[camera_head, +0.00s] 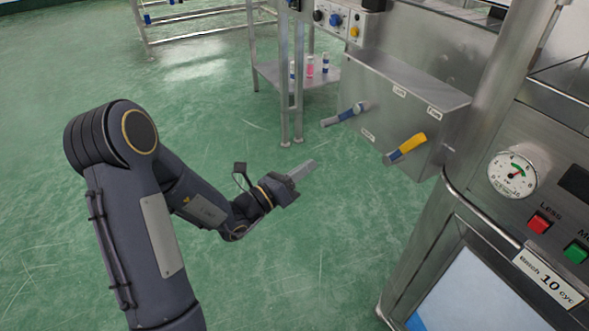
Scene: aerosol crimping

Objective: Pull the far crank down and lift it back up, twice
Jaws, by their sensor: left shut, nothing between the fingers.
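Two cranks stick out from the side of a steel box (405,95) on the right. The nearer crank (405,149) has a yellow handle with a blue end, also slanting down to the left. My left gripper (311,164) is shut and empty. In the picture it is below and left of both cranks, apart from them. My right gripper is not in view.
A machine panel with a gauge (512,173), a red button (538,223) and a green button (576,252) stands at the right, behind a steel rail. A steel rack (283,80) holds small bottles at the back. The green floor at left is clear.

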